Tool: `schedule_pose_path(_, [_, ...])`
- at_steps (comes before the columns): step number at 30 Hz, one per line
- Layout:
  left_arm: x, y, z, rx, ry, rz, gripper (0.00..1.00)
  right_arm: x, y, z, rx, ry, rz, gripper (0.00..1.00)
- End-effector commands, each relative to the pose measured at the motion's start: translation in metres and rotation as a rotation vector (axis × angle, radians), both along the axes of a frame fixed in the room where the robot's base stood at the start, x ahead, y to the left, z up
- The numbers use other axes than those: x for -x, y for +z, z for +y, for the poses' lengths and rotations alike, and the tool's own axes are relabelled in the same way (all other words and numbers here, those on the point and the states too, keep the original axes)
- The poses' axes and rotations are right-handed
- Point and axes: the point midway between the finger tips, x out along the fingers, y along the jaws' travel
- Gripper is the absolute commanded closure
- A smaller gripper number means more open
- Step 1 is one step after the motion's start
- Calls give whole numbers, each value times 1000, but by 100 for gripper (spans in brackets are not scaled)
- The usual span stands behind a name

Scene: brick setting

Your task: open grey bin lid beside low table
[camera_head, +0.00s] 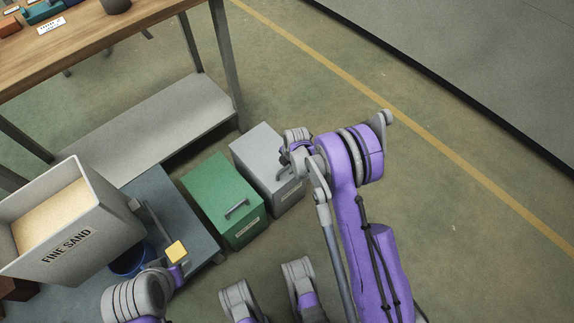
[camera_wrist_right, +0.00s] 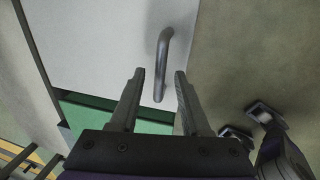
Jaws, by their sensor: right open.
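The grey bin (camera_head: 258,148) stands on the floor with its lid closed, partly hidden by my right arm. Its lid (camera_wrist_right: 95,40) fills the upper left of the right wrist view. A curved metal handle (camera_wrist_right: 163,55) sits on the lid near one edge. My right gripper (camera_wrist_right: 159,74) is open, with its two fingers either side of the handle's lower end. I cannot tell whether they touch it. In the head view the right gripper (camera_head: 295,155) is over the bin's right side.
A green bin (camera_head: 212,187) with a handle stands just left of the grey one. A low table (camera_head: 160,190) is left of that, with a box marked FINE SAND (camera_head: 65,245) and a blue container (camera_head: 130,262). A workbench (camera_head: 110,40) stands behind. Floor to the right is clear.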

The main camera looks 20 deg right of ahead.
Motion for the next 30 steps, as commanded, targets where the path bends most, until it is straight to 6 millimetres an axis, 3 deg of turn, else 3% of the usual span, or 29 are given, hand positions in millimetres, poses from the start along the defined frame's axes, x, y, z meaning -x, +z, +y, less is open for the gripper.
schedule_pose_path(3, [0, 0, 0, 0, 0, 0, 50, 0, 0, 0, 0, 0, 0, 55])
schedule_pose_path(11, [0, 0, 0, 0, 0, 0, 50, 0, 0, 0, 0, 0, 0, 100])
schedule_pose_path(30, [0, 0, 0, 0, 0, 0, 50, 0, 1, 0, 0, 0, 0, 100])
